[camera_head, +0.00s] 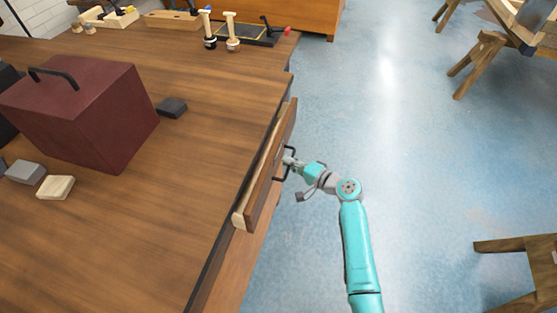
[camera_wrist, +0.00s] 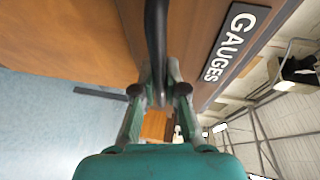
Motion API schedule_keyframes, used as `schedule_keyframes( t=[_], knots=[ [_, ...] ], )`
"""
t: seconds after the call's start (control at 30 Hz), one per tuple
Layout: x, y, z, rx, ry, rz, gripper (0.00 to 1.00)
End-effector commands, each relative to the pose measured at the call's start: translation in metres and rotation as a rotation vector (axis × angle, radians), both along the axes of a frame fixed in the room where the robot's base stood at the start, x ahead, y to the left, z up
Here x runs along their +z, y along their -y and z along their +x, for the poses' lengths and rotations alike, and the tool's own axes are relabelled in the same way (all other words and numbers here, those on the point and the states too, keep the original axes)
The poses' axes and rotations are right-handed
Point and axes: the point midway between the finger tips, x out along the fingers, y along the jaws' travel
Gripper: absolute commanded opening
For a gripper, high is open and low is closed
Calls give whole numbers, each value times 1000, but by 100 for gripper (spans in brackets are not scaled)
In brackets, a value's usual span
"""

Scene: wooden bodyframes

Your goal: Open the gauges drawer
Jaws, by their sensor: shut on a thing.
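The gauges drawer (camera_head: 262,178) is in the right side of the wooden workbench, and its front stands a little out from the bench edge. Its label (camera_wrist: 232,42) reads GAUGES in the wrist view. My gripper (camera_head: 289,162) is at the drawer front, shut on the dark bar handle (camera_head: 289,151). In the wrist view the handle (camera_wrist: 156,45) runs down between the two fingers of my gripper (camera_wrist: 160,95). The inside of the drawer is mostly hidden from the head view.
A dark red box (camera_head: 85,112) with a handle stands on the workbench (camera_head: 165,215), near several small blocks. Clamps and tools lie at the far end. The blue floor (camera_head: 410,160) right of the drawer is clear around my arm. A wooden stool (camera_head: 515,245) stands at the lower right.

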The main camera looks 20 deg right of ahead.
Motion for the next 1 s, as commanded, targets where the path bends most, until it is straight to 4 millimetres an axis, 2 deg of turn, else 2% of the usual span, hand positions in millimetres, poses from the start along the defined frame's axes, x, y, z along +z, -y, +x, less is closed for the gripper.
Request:
schedule_keyframes(
  t=[0.03, 0.2, 0.6, 0.8, 1.0],
  knots=[
    [-1, 14, -9, -8, -2, 1, 0],
    [-1, 52, -36, -8, -1, 0, 0],
    [-1, 138, -99, -6, -1, 0, 0],
    [-1, 169, -122, -4, -2, 0, 0],
    [-1, 187, -135, -2, -2, 0, 0]
  ],
)
